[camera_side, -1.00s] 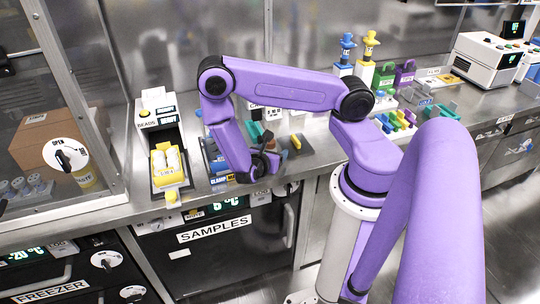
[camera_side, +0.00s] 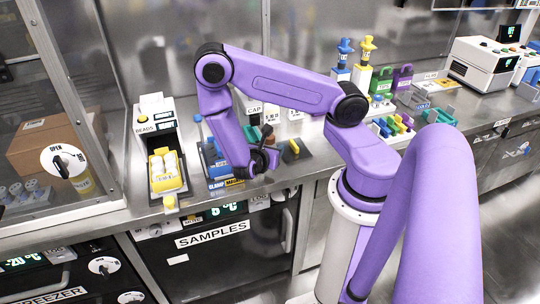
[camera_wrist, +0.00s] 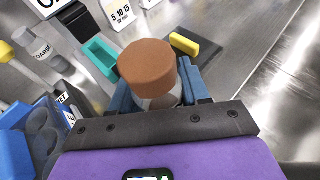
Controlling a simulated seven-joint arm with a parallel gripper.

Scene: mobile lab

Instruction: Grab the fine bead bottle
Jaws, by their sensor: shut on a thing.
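My gripper (camera_wrist: 160,95) is shut on a bottle (camera_wrist: 152,68) with a wide brown cap, seen in the wrist view. The blue fingers hold it on both sides below the cap. Most of its body and any label are hidden, so I cannot read whether it is the fine bead bottle. In the side view my gripper (camera_side: 266,158) is above the front of the bench, right of the blue clamp station (camera_side: 216,165).
A yellow rack (camera_side: 167,185) with white-topped items stands at the left under the "BEADS" sign (camera_side: 156,127). A teal holder (camera_wrist: 101,60) and a dark block with a yellow bar (camera_wrist: 186,44) are close beyond the held bottle. Bare steel bench (camera_wrist: 255,60) lies to the right.

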